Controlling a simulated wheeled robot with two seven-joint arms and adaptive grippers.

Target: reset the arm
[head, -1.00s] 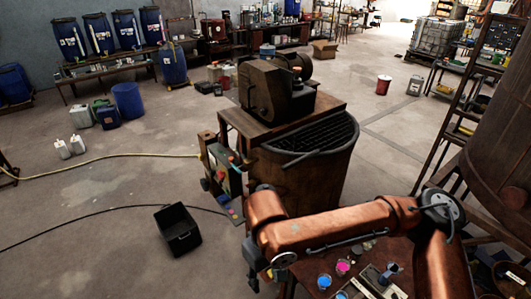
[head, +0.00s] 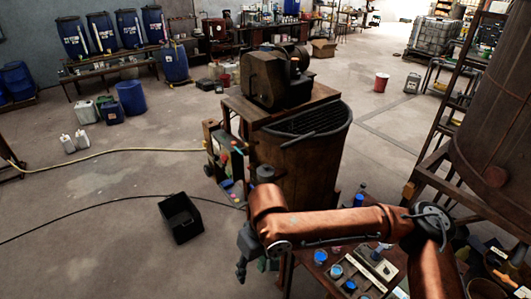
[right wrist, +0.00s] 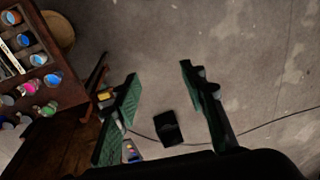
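My right arm reaches in from the lower right of the head view, bent at the elbow, with its copper-coloured link running left. My right gripper (head: 241,270) hangs at the left end of that arm, above the floor near the small table's left side. In the right wrist view its two green-padded fingers (right wrist: 160,105) stand wide apart with nothing between them but floor and a black crate well below. My left gripper does not show in either view.
A stirred vat (head: 300,160) stands ahead with a control panel (head: 222,165) on its left. A black crate (head: 181,218) lies on the floor at left. A table (head: 392,268) with paint pots (right wrist: 53,80) is under my arm. A large vat (head: 495,110) stands at right.

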